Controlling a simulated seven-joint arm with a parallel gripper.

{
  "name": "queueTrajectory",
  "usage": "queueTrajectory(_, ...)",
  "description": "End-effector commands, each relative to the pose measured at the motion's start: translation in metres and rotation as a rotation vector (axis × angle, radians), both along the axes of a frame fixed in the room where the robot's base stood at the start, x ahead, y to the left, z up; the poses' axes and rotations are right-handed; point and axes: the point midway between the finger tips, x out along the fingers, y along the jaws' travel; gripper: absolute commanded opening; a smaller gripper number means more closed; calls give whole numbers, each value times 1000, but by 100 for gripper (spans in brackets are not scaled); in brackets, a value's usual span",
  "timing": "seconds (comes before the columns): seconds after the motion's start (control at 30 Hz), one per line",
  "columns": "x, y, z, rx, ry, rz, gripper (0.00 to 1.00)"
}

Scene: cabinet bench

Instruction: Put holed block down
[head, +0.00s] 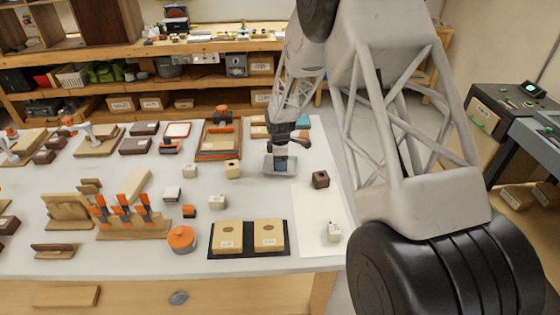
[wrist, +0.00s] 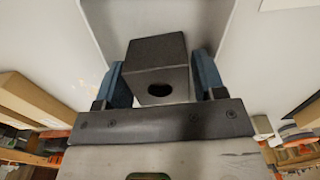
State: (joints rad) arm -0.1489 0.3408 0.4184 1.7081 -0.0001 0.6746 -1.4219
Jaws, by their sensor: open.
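The holed block (wrist: 156,52) is a dark grey cube with a round dark hole in the face towards the wrist camera. It sits between the two blue fingers of my gripper (wrist: 161,82), which stand open beside it. I cannot tell if either finger touches it. In the head view my gripper (head: 281,164) is low over a small grey tray (head: 268,170) on the white table. A pale grey surface with raised edges shows around the block in the wrist view. In the head view the block is not clearly told apart from the fingers.
A dark brown holed cube (head: 320,179) stands right of my gripper, and a beige cube (head: 232,168) left. A white cube (head: 333,231) is on a white sheet (head: 312,222). A black tray (head: 285,238) with two tan plates is in front. Racks and blocks crowd the left.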

Motion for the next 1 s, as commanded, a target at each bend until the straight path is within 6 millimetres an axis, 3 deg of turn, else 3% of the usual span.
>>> queueTrajectory(0.27, 1, 0, 19, 0, -2, 0, 64)
queueTrajectory(0.7, 1, 0, 86, 1, -4, 0, 64)
queueTrajectory(1.0, 0, 0, 117, 0, -1, 0, 64)
